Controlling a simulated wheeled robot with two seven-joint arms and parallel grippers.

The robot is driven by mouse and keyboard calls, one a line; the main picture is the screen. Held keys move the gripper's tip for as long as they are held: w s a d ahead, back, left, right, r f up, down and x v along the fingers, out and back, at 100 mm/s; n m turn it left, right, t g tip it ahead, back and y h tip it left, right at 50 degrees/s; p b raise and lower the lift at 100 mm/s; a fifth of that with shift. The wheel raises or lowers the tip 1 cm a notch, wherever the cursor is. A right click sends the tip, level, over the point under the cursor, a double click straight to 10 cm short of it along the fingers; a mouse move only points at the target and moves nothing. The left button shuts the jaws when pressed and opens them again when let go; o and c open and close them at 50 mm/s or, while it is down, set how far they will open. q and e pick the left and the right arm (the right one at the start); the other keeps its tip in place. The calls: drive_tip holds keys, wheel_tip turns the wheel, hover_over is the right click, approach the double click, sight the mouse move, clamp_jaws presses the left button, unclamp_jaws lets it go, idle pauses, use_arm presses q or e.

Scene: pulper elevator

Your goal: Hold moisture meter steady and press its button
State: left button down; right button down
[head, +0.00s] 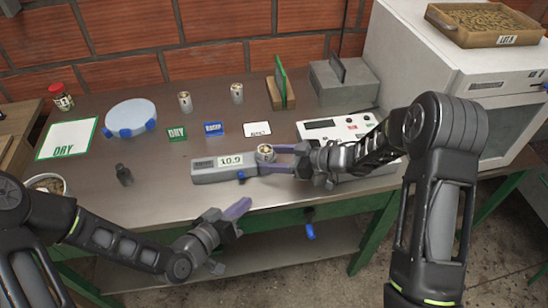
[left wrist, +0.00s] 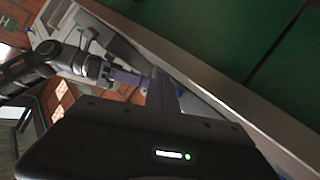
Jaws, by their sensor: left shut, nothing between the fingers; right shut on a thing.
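The moisture meter (head: 207,174) is a long grey box lying on the metal bench, with a display reading about 10.9. A round cup of grain-coloured contents (head: 266,152) sits at its right end, and a blue button (head: 241,176) is on its front side. My right gripper (head: 283,155) is shut on the meter's right end. My left gripper (head: 243,206) is shut and empty, in front of the bench edge and below the button, apart from the meter.
A white keypad device (head: 318,129) stands behind my right gripper.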

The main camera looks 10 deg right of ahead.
drive_tip(key=shift+c, duration=2.2)
unclamp_jaws()
use_arm(q)
drive_tip(key=shift+s, duration=0.55)
use_arm(e)
drive_tip(key=v, duration=1.2)
